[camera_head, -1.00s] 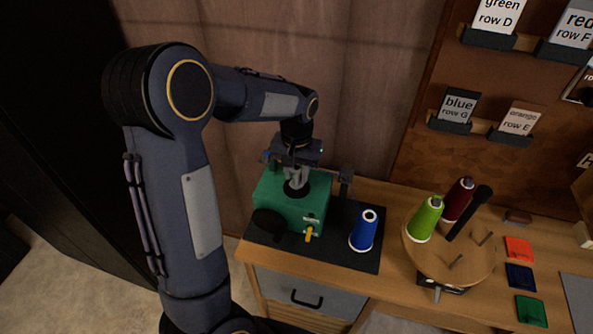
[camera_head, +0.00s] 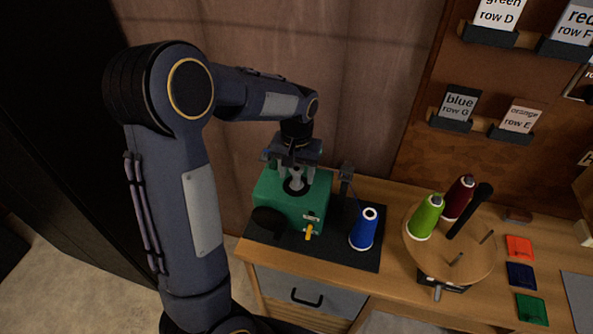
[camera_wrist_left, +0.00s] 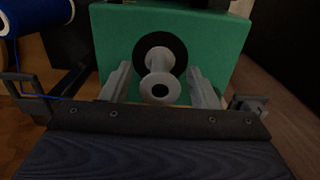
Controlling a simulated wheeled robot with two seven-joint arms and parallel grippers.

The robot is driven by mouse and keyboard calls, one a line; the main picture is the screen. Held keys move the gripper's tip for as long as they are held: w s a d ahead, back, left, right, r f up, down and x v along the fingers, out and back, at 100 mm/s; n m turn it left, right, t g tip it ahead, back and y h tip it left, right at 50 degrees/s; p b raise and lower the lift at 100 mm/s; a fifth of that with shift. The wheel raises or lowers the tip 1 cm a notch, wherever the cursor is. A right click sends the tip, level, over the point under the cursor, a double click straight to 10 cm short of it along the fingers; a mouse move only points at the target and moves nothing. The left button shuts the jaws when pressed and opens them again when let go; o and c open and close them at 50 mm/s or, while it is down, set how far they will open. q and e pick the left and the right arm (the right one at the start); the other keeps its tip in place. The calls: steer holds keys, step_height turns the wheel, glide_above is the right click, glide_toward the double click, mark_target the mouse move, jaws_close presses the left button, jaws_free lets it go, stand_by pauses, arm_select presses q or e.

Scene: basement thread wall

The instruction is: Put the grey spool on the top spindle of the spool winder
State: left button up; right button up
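The spool winder (camera_head: 272,190) is a green box with a yellow-handled front part, standing on a dark mat. The grey spool (camera_head: 296,185) is at the black disc on its top. In the left wrist view the grey spool (camera_wrist_left: 160,88) points its round end at the camera, in line with the black disc (camera_wrist_left: 179,50); the spindle itself is hidden. My left gripper (camera_head: 297,168) is just above the winder. In the left wrist view its fingers (camera_wrist_left: 158,78) stand apart on both sides of the spool, with gaps showing. My right gripper is out of view.
A blue cone of thread (camera_head: 364,230) stands on the mat right of the winder, near a dark post (camera_head: 346,178). A round wooden stand (camera_head: 425,257) holds green (camera_head: 426,220) and dark red (camera_head: 459,198) cones. Coloured squares lie farther right.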

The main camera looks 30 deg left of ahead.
arm_select(q)
steer(key=shift+r, duration=0.1)
step_height(320, 180, up, 7)
steer(key=shift+r, duration=0.2)
steer(key=s+d+t+h, duration=0.2)
steer(key=s+d, duration=0.1)
steer(key=s, duration=0.8)
steer(key=s+d+r+m+t+h, duration=0.1)
steer(key=s+d+t, duration=0.2)
steer(key=s, duration=0.8)
steer(key=shift+d+t+h, duration=0.3)
steer(key=shift+d+h, duration=0.1)
steer(key=shift+d, duration=0.25)
